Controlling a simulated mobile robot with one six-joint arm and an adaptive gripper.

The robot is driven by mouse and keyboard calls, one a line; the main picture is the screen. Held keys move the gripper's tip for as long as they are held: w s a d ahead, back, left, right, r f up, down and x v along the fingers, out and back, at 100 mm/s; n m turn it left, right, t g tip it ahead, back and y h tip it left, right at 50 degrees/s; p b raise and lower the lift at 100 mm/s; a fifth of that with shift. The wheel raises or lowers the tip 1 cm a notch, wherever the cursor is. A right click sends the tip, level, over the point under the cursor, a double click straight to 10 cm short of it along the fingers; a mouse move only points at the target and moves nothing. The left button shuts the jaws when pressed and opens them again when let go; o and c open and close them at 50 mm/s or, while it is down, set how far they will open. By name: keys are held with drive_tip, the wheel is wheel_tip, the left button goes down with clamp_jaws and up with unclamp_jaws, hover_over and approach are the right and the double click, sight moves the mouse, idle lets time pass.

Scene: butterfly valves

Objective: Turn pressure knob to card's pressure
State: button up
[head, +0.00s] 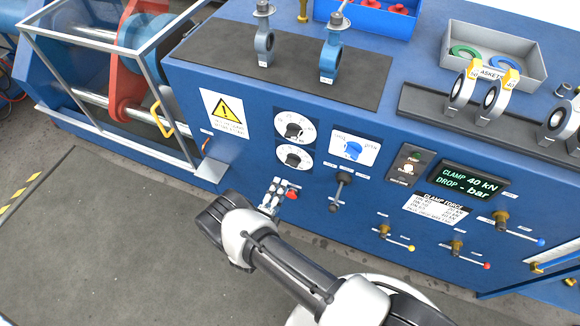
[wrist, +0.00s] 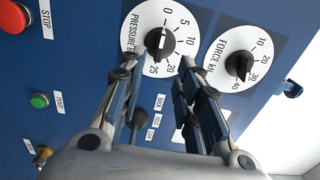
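The pressure knob (wrist: 161,43) is black on a white dial marked 0 to 25. Its white line appears to point toward the 0 side. In the head view it appears as the lower of two dials (head: 293,158). My gripper (wrist: 160,62) is open, its fingertips on either side of the knob's area in the wrist view; contact cannot be told. In the head view my gripper (head: 273,187) is just below the dials. A white card (head: 436,209) headed "CLAMP FORCE" has several lines too small to read. The display (head: 468,184) reads "CLAMP 40 kN, DROP - bar".
The force knob (wrist: 240,66) sits beside the pressure dial, near 40. A red STOP button (wrist: 13,17) and green PUMP button (wrist: 39,101) are on the panel. A lever (head: 341,190) juts out right of my gripper. The floor (head: 110,240) at left is clear.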

sight(291, 166)
drive_tip(key=x, duration=1)
drive_tip(key=shift+b, duration=0.45)
clamp_jaws()
